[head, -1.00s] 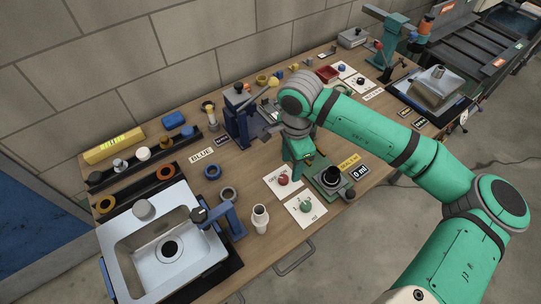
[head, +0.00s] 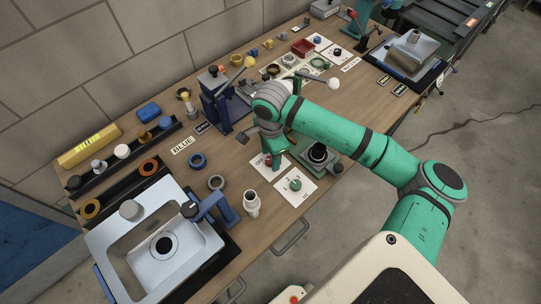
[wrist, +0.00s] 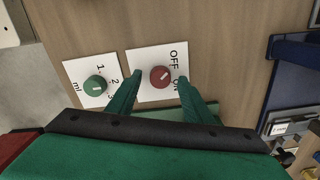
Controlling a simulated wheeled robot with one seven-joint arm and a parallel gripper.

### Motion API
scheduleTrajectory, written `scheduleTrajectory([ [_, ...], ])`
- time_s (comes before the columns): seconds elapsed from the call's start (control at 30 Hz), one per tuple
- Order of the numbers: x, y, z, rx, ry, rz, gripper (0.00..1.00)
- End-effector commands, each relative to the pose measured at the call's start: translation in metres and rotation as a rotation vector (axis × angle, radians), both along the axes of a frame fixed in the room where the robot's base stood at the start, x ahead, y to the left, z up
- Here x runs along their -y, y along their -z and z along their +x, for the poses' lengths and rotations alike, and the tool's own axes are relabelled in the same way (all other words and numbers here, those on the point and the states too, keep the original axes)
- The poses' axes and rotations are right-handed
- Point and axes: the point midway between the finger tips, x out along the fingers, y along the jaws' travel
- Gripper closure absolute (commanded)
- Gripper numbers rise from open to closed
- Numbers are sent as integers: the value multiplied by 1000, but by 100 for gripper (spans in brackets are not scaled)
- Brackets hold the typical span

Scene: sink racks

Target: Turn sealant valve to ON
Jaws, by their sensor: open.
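The sealant valve is most likely the red knob (wrist: 161,76) on a white card (wrist: 152,57) marked OFF and ON; the knob's link to sealant is not readable here. A pale line on the knob slants between the two words. My gripper (wrist: 160,76) is open, with one green finger on each side of the red knob in the wrist view; I cannot tell if they touch it. In the head view my gripper (head: 275,160) points down over the red knob's card and mostly hides the knob. A green knob (wrist: 95,85) sits on its own card marked with numbers and ml.
A dark round cup (head: 318,152) on a green stand is just right of my gripper. A white fitting (head: 252,203) stands to the front left. A blue press (head: 218,105) stands behind.

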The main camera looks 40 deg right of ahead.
Motion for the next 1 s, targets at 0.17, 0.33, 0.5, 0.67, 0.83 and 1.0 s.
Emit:
scheduleTrajectory([
  [0.17, 0, 6, 0, 0, -1, 0, 54],
  [0.33, 0, 6, 0, 0, -1, 0, 54],
  [0.5, 0, 6, 0, 0, -1, 0, 85],
  [0.67, 0, 6, 0, -1, 0, 0, 95],
  [0.83, 0, 5, 0, -1, 18, -1, 95],
  [1.0, 0, 5, 0, -1, 81, -3, 95],
])
